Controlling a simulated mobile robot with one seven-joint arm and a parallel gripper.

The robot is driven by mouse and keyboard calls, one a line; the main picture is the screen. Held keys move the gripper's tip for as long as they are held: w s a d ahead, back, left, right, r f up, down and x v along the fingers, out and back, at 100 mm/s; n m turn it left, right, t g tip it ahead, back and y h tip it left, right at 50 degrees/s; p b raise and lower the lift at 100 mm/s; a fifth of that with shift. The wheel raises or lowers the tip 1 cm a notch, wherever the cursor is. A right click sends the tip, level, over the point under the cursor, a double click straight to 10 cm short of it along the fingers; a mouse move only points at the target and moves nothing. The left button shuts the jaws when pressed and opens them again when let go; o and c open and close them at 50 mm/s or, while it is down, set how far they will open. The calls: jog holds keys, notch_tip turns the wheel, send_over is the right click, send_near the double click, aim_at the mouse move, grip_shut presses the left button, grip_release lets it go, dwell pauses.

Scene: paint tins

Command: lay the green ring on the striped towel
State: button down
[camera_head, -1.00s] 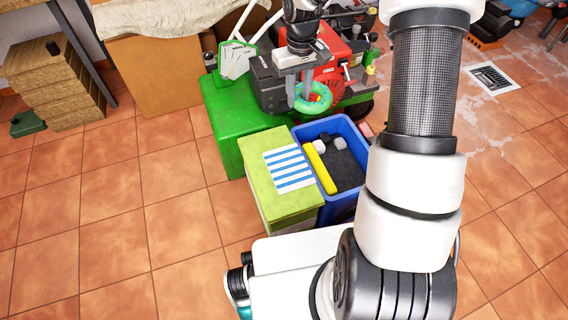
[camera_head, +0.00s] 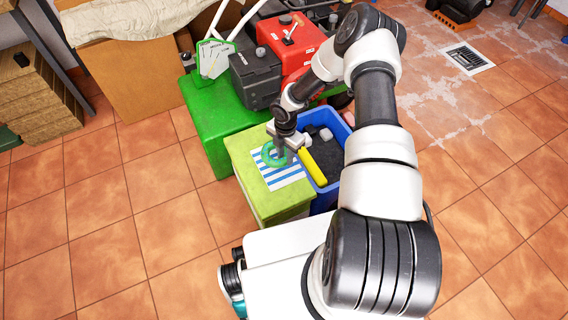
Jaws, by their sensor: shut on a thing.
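The green ring (camera_head: 268,157) is in my gripper (camera_head: 280,153), over the striped towel. I cannot tell whether the ring touches the towel or hangs just above it. The blue-and-white striped towel (camera_head: 287,178) lies flat on top of a yellow-green box (camera_head: 246,180). My gripper is shut on the ring's right side, pointing down, and its fingers partly hide the ring and the towel's upper right part.
A blue crate (camera_head: 327,196) stands right against the box, with a yellow bar (camera_head: 312,167) and grey and white pieces in it. A green box (camera_head: 205,107) and a red and black machine (camera_head: 290,38) stand behind. Tiled floor (camera_head: 110,230) is clear at left.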

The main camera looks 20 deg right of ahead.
jog(key=shift+f+b, duration=0.55)
jog(key=shift+f, duration=1.65)
jog(key=shift+f, duration=0.2)
jog(key=c, duration=1.4)
grip_release()
jog(key=shift+c, duration=0.2)
